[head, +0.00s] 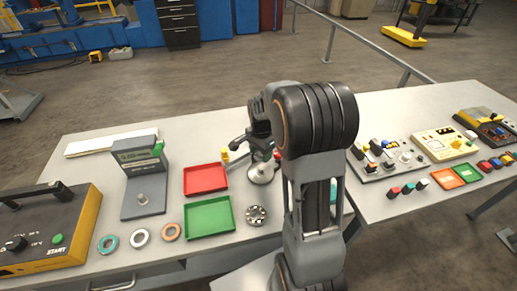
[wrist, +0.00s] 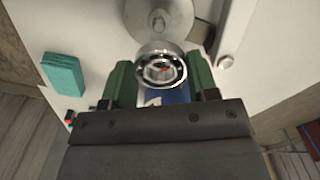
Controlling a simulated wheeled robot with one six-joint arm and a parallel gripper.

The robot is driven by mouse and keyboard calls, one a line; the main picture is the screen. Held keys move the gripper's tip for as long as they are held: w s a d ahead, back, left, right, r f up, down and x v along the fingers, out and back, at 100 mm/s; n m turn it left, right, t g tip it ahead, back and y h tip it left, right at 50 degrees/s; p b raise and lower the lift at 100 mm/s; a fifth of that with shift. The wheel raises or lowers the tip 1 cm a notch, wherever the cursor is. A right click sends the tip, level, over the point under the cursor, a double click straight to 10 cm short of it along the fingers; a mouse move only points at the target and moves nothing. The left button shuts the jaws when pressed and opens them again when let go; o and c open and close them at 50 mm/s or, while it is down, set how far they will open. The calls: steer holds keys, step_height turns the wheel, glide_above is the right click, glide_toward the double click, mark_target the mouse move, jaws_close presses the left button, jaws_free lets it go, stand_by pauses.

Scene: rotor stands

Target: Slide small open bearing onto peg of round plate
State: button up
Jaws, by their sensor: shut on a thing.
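My gripper (wrist: 161,78) is shut on a small open bearing (wrist: 161,66), a shiny steel ring with its balls showing, held between the green fingertips. The round plate (wrist: 180,14) lies just beyond it in the wrist view, with its peg (wrist: 158,22) standing near the middle. The bearing overlaps the plate's near edge in that picture and is apart from the peg; its height above the plate is unclear. In the head view the round plate (head: 261,176) sits on the table below my gripper, and my arm hides the held bearing.
Another bearing (head: 256,215) lies beside the green tray (head: 209,217); a red tray (head: 205,179) is behind. A grey stand (head: 143,190) and several rings are left. A teal block (wrist: 63,74) lies left of my gripper in the wrist view. Control boxes (head: 380,160) fill the right.

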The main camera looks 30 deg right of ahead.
mark_target(260, 169)
steer(key=shift+f+b, duration=1.8)
steer(key=shift+f, duration=0.7)
steer(key=shift+s+f, duration=0.1)
steer(key=shift+f, duration=0.15)
steer(key=shift+f+b, duration=0.25)
steer(key=shift+b, duration=0.15)
steer(key=shift+f, duration=0.25)
steer(key=shift+f+b, duration=0.3)
steer(key=shift+b, duration=0.1)
steer(key=shift+f+b, duration=0.45)
steer(key=shift+f, duration=0.15)
steer(key=o, duration=1)
steer(key=shift+c, duration=0.2)
steer(key=shift+o, duration=0.3)
steer(key=shift+a, duration=0.1)
